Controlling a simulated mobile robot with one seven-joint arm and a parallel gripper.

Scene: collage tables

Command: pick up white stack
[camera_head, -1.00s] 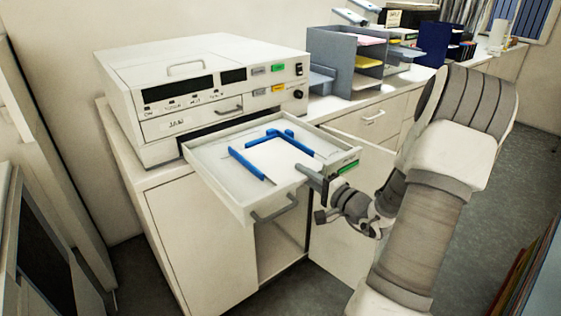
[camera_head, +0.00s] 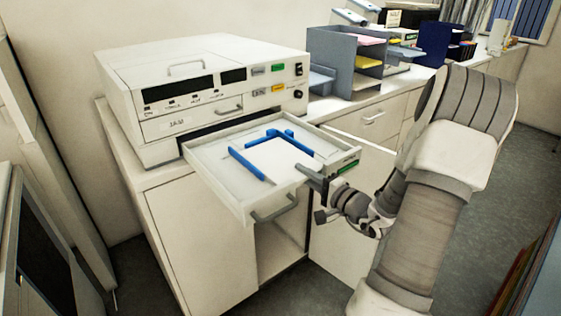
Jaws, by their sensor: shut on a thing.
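The white stack (camera_head: 279,157) lies in the pulled-out drawer (camera_head: 222,196) of the white machine, between blue guides (camera_head: 247,163). It looks like a flat pile of paper. My gripper (camera_head: 313,174) reaches over the drawer's front right side and is shut on the stack's near right edge. The fingertips are small and partly blend with the drawer wall. The stack appears flat in the drawer, and I cannot tell whether it is lifted.
The white machine (camera_head: 205,82) stands on a white cabinet (camera_head: 205,245). A grey tray rack (camera_head: 330,57) with coloured paper stands on the counter at the back right. A cabinet door (camera_head: 340,232) hangs open below my gripper. Grey floor shows at the right.

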